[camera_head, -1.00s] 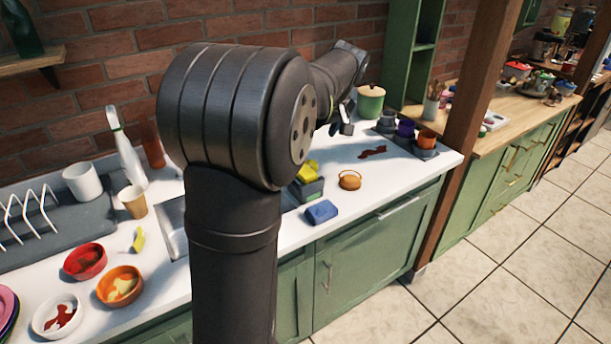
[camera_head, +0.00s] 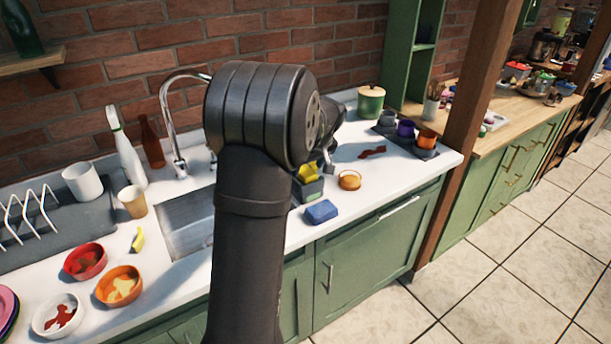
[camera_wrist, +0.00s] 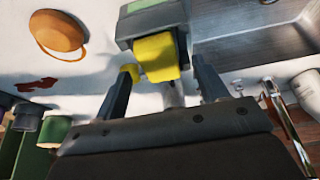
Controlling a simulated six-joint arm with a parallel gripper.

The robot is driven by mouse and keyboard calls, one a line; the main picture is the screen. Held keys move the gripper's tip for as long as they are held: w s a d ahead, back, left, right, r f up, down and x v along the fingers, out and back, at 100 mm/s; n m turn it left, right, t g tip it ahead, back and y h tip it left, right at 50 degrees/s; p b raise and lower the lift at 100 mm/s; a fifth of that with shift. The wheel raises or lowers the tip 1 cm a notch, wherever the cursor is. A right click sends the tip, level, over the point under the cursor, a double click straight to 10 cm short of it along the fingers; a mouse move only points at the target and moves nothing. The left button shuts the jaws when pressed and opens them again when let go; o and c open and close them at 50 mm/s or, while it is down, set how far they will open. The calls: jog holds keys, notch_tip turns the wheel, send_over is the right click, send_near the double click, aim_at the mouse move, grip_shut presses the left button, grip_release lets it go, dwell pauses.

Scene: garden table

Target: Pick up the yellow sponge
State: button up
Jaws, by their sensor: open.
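The yellow sponge (camera_head: 306,173) stands in a grey-green holder (camera_head: 309,190) on the white counter, just right of my arm in the head view. In the wrist view the sponge (camera_wrist: 157,56) sticks out of the holder (camera_wrist: 152,20). My gripper (camera_wrist: 164,66) is open, with one finger on each side of the sponge. The left finger's tip is close to a small yellow part by the sponge; I cannot tell whether they touch. In the head view my gripper is mostly hidden behind my arm.
A blue sponge (camera_head: 321,211) and an orange round dish (camera_head: 349,180) lie near the holder. The sink (camera_head: 187,224) and its faucet (camera_head: 170,110) are to the left. A green pot (camera_head: 371,102) and a tray with cups (camera_head: 427,138) stand to the right. A red-brown spill (camera_head: 372,152) marks the counter.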

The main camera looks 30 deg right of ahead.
jog(key=x, duration=0.3)
jog(key=c, duration=1)
jog(key=shift+c, duration=0.2)
jog(key=shift+r, duration=0.1)
